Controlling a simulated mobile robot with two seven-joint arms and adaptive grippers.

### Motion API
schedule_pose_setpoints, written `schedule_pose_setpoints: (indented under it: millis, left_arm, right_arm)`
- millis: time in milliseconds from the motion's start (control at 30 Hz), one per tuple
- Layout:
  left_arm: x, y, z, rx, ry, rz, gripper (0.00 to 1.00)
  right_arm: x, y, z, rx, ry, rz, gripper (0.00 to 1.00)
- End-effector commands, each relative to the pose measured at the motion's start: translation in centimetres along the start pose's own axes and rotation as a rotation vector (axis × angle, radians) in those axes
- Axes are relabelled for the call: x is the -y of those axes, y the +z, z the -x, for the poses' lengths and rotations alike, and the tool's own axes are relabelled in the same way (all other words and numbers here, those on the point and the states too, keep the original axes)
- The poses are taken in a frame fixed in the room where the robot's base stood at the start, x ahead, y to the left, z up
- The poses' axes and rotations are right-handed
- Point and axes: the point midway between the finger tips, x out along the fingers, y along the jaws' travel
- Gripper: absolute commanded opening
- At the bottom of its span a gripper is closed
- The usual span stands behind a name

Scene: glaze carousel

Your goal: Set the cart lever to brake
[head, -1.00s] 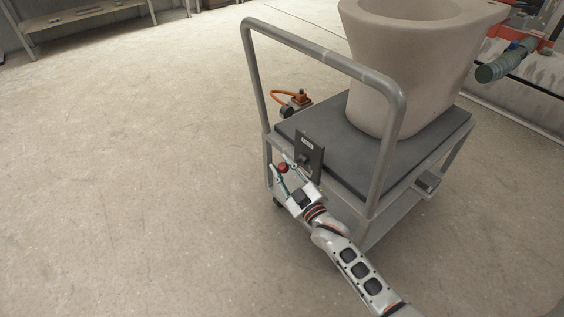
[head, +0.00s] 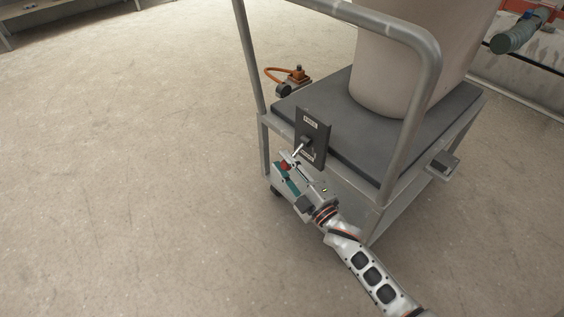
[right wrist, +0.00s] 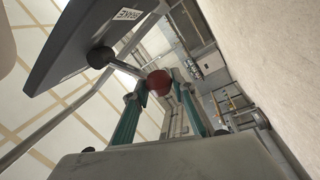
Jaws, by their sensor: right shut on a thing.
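The cart lever is a thin metal rod (head: 297,152) with a red ball knob (head: 285,165). It juts from a dark upright plate (head: 318,134) on the cart's handle end. The plate has a white label near its top and another near its bottom, too small to read in the head view. In the right wrist view one label (right wrist: 127,14) appears to read BRAKE. The rod leans out and down from its pivot (right wrist: 100,57). My right gripper (head: 286,164) is shut on the red knob, which sits between its fingertips in the wrist view (right wrist: 159,82). My left gripper is not in view.
The grey cart has a tall tubular handle (head: 428,110) above my right arm and a dark top (head: 365,150) bearing a large pale vessel (head: 405,65). An orange-hosed device (head: 293,80) shows behind the plate. The floor (head: 130,160) to the left is clear.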

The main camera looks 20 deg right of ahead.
Motion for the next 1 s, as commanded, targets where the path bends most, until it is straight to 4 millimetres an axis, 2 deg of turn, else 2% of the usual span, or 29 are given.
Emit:
schedule_pose_setpoints:
  millis: [33, 633, 667, 700, 733, 1000]
  left_arm:
    - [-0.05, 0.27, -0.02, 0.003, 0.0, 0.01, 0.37]
    - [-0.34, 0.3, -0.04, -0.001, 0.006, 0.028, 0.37]
    - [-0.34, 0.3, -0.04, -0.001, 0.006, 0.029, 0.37]
    - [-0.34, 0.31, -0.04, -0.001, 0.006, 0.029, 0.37]
    - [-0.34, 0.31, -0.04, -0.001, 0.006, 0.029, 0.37]
    - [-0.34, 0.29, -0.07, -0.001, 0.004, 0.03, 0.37]
  right_arm:
    - [0.53, 0.77, 0.33, 0.012, -0.008, -0.004, 0.0]
    - [0.56, 1.38, 0.36, 0.018, -0.008, -0.004, 0.0]
    - [0.56, 1.39, 0.37, 0.018, -0.008, -0.004, 0.27]
    - [0.57, 1.4, 0.37, 0.018, -0.009, -0.004, 0.38]
    - [0.58, 1.41, 0.38, 0.018, -0.009, -0.004, 0.42]
    - [0.54, 1.3, 0.38, 0.016, -0.007, -0.003, 0.42]
